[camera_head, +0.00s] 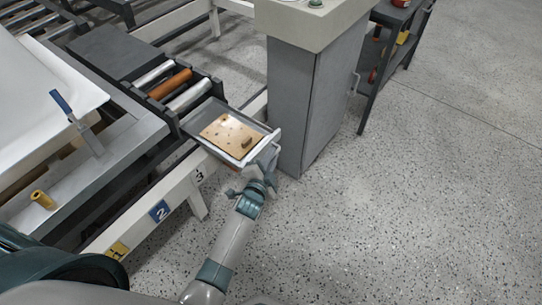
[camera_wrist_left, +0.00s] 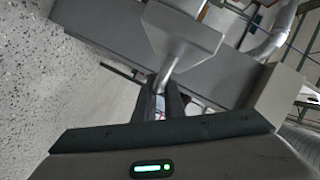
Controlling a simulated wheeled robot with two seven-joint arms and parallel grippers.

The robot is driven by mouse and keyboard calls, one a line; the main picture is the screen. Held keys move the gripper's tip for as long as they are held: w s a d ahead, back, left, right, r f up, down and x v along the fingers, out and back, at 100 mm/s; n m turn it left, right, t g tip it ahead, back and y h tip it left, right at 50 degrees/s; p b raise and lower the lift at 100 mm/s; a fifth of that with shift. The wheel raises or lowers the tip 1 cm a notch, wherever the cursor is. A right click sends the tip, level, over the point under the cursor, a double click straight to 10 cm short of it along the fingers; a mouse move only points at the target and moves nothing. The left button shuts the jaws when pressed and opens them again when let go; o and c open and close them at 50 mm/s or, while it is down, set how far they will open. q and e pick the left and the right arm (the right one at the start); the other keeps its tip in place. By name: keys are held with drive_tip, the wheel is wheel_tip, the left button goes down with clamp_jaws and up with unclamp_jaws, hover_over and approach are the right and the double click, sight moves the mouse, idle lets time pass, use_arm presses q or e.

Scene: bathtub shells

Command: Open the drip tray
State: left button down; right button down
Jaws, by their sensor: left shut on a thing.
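The drip tray (camera_head: 208,118) is a shallow grey tray that sticks out from the end of the roller conveyor, with a tan, spotted board in it. My left gripper (camera_head: 266,166) is at the tray's front right edge, by its pale front wall. In the left wrist view, my left gripper's dark fingers (camera_wrist_left: 168,103) are shut on a pale bar-like handle (camera_wrist_left: 174,72) that runs up to a wider grey part. The exact contact is small and partly hidden in the head view. My right gripper is not in view.
A grey cabinet (camera_head: 315,105) stands close to the right of the tray. The conveyor frame with numbered labels (camera_head: 160,211) and a white tub shell (camera_head: 45,100) are at left. A dark shelf cart (camera_head: 395,45) stands at the back. The floor at right is clear.

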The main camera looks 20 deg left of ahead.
use_arm(q)
drive_tip(key=c, duration=2.1)
unclamp_jaws()
